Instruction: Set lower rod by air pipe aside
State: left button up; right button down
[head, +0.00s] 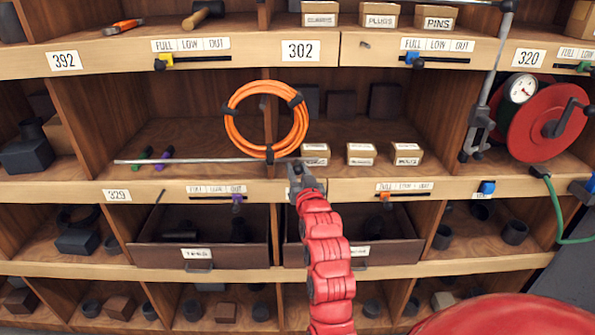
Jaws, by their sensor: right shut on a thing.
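A thin grey metal rod (200,161) lies roughly level across the front of the middle shelf. Its right end is at my right gripper (297,170), which is shut on it. The red arm of this gripper comes up from the bottom. A coil of orange air pipe (232,120) with black ties stands just above the rod's right part, and its bottom is close to the rod. I cannot tell whether they touch. The rod's gripped end is partly hidden by the gripper. My left gripper is not in view.
Several small labelled boxes (360,153) stand right of the gripper. Green and purple tools (162,160) lie behind the rod. A long bar clamp (485,110) and a red reel (545,130) are at the right. Drawers (200,255) sit below the shelf edge.

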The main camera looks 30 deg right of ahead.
jog(key=c, duration=0.5)
grip_release()
jog(key=shift+c, duration=0.2)
jog(key=b+v, duration=0.1)
jog(key=v, duration=0.5)
jog(key=shift+f+b, duration=0.15)
jog(key=shift+b, duration=0.25)
jog(key=p+v, duration=1.1)
jog(key=p, duration=0.2)
jog(key=shift+s+r, duration=0.2)
jog(key=shift+r, duration=0.05)
jog(key=shift+a, duration=0.1)
